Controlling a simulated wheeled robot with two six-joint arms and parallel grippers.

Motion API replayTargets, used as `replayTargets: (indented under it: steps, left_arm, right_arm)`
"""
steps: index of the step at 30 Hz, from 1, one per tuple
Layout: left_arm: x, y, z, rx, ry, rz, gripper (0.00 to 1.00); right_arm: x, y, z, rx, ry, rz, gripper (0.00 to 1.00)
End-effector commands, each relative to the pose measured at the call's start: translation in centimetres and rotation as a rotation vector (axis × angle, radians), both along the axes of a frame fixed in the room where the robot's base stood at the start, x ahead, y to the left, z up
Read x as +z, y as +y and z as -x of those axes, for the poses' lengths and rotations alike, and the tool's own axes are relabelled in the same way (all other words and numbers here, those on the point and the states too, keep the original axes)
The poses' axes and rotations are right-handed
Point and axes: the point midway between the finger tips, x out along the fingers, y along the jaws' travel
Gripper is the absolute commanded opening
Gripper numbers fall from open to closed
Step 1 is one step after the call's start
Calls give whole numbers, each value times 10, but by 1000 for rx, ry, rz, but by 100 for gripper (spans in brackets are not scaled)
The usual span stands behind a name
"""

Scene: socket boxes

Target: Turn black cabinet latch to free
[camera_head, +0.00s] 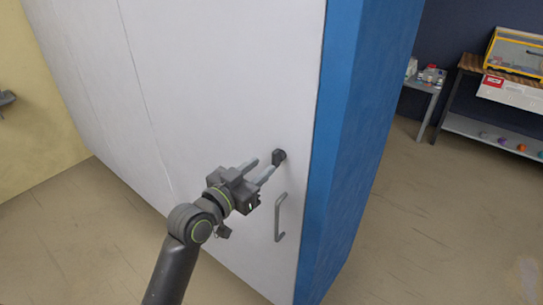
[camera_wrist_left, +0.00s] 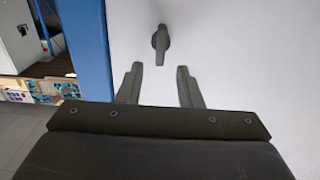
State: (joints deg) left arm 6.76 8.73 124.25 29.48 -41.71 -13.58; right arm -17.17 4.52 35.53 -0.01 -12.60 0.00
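The black cabinet latch (camera_head: 279,156) is a small dark knob on the white cabinet door (camera_head: 220,70), near the door's right edge in the head view. In the left wrist view the latch (camera_wrist_left: 161,42) shows as a round base with a bar that looks roughly upright. My left gripper (camera_head: 261,169) is open, its two fingers pointing at the latch from the lower left. In the left wrist view the fingertips (camera_wrist_left: 160,67) stand apart, with the latch just beyond the gap between them. Nothing is held. My right gripper is not in view.
A grey bar handle (camera_head: 280,218) sits below the latch on the door. The cabinet's blue side (camera_head: 362,120) is right of the door. A wooden-topped bench (camera_head: 500,70) with a yellow box (camera_head: 515,52) stands at the far right. The floor right of the cabinet is clear.

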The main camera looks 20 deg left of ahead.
Motion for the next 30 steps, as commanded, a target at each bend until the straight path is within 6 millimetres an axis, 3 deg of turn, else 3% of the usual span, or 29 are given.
replayTargets:
  steps: [3, 9, 22, 30]
  left_arm:
    - [1, -7, -21, 0, 1, 2, 33]
    - [1, -15, -42, 1, 0, 0, 33]
    - [0, -18, -50, 1, 0, 0, 33]
    - [0, -18, -49, 1, 0, 0, 0]
  right_arm:
    - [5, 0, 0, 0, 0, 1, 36]
    - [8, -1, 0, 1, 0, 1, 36]
    - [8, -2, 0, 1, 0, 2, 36]
    - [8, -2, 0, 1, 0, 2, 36]
